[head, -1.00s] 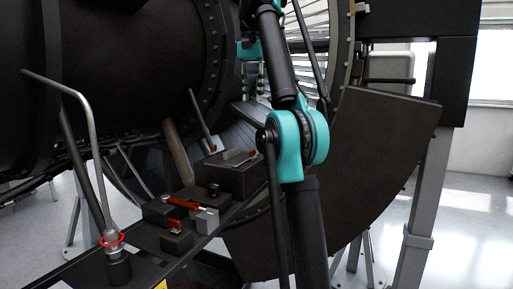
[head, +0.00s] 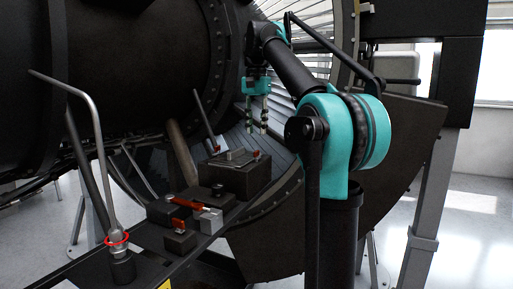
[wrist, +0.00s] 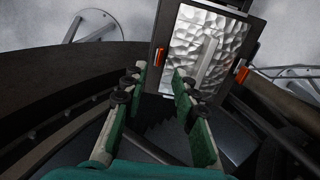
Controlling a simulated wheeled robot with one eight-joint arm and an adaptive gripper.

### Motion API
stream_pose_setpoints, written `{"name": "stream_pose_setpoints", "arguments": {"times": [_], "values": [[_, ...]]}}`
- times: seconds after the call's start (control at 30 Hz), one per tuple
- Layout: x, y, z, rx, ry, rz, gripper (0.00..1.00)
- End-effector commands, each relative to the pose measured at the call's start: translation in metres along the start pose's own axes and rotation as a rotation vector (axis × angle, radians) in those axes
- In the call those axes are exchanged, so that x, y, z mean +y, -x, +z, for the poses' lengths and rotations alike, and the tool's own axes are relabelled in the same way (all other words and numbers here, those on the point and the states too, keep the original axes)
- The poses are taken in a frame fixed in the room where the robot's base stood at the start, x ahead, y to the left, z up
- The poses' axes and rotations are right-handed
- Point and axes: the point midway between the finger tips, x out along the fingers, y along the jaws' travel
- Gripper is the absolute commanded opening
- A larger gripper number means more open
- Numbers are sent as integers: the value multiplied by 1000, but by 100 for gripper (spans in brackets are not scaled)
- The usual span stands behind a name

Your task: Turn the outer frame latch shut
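My gripper (head: 257,129) hangs fingers down, above and a little right of a large dark box (head: 240,181). In the wrist view my gripper (wrist: 159,72) is open, with nothing between its fingers. That view shows a dark-framed panel with a silvery hammered plate (wrist: 198,45). A left orange-red latch piece (wrist: 158,57) and a right orange-red latch piece (wrist: 241,74) sit at its sides. The box in the head view also carries small red pieces on top, one at the right (head: 256,153). I cannot tell which piece is the outer frame latch. My gripper touches none of them.
On the dark bench stand a small block with a red lever (head: 186,201), a grey block (head: 210,221) and a dark block with a red tab (head: 180,240). A tall bent metal rod (head: 95,135) rises at the left. The dark engine casing (head: 150,70) stands behind.

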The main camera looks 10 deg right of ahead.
Motion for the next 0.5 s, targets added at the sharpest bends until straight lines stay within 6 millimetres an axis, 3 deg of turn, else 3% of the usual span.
{"name": "stream_pose_setpoints", "arguments": {"times": [0.3,0.5], "values": [[0,-52,0,0,0,0,28],[0,-68,0,0,0,0,28]]}}
